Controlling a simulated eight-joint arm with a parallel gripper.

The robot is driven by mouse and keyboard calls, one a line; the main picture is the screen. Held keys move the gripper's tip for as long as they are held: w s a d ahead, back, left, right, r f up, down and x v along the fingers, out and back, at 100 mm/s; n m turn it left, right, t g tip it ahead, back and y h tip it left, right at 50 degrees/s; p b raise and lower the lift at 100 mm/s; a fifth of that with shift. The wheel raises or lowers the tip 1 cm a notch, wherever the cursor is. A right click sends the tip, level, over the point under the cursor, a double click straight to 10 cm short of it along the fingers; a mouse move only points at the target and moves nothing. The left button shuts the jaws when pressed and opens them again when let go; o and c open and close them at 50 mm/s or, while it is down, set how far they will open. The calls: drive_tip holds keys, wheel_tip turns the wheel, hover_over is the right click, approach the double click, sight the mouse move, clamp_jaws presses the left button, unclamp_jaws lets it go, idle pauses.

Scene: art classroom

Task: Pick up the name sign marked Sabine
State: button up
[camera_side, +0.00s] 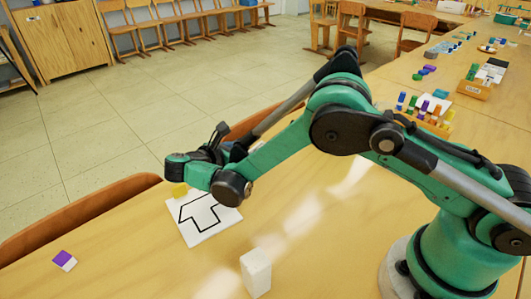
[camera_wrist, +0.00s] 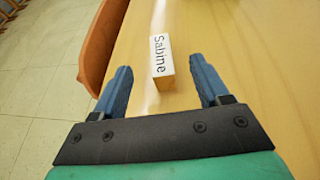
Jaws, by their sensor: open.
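The name sign marked Sabine (camera_wrist: 160,60) is a small wooden block with a white face and dark lettering. In the wrist view it sits on the wooden table ahead, its lettering running down the picture. My gripper (camera_wrist: 160,66) is open, with its two blue fingers apart on either side of the sign in the picture. The gap between them looks empty. I cannot tell how far the sign is from the fingertips. In the side view my gripper is over the table's left part, its fingers mostly hidden, and I cannot make out the sign's lettering.
A white sheet with a black outline (camera_side: 205,217) lies below my arm. A white block (camera_side: 256,273) stands near the front, and a purple and white block (camera_side: 64,260) lies at left. A chair back (camera_side: 85,213) borders the table edge. Several coloured blocks (camera_side: 425,112) stand at right.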

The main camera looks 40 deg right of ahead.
drive_tip(key=shift+d+f, duration=0.1)
drive_tip(key=shift+f, duration=0.1)
drive_tip(key=shift+x, duration=2.7)
clamp_jaws()
